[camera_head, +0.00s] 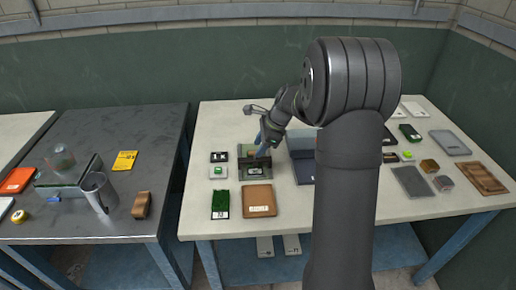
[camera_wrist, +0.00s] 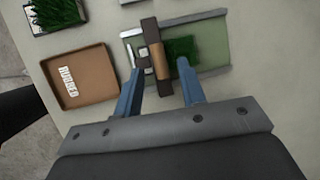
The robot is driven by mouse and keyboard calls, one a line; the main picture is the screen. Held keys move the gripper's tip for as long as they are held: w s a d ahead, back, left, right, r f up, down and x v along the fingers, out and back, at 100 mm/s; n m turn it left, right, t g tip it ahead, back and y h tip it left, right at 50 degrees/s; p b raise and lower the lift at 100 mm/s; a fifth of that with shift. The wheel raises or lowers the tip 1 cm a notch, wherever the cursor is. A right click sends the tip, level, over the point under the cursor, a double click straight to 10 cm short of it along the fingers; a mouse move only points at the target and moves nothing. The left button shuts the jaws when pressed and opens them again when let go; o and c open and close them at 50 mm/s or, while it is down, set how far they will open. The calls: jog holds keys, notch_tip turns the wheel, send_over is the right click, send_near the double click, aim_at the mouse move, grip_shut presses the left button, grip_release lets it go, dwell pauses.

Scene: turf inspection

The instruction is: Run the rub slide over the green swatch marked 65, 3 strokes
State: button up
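The rub slide (camera_wrist: 158,55), a dark bar with a tan block, lies across a grey-green bed (camera_wrist: 214,42) in the wrist view. A green swatch (camera_wrist: 185,49) lies in the bed beside and partly under the slide; no number is readable on it. My gripper (camera_wrist: 159,67) has its two blue fingers apart, one on each side of the slide, with a visible gap at the right finger. In the head view my gripper (camera_head: 265,148) is over the bed (camera_head: 255,175), hiding part of the slide.
A brown tray (camera_wrist: 75,86) labelled RUBBED is beside the bed, empty. Another green swatch (camera_head: 221,201) lies left of the tray in the head view. Small labelled samples (camera_head: 218,172) sit left of the bed. A blue-grey stand (camera_head: 302,158) is close on its right.

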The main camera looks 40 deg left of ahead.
jog(key=shift+x, duration=0.95)
jog(key=shift+c, duration=0.5)
grip_shut()
jog(key=w+a, duration=0.8)
jog(key=w, duration=0.1)
jog(key=shift+a, duration=0.35)
jog(key=shift+r, duration=0.15)
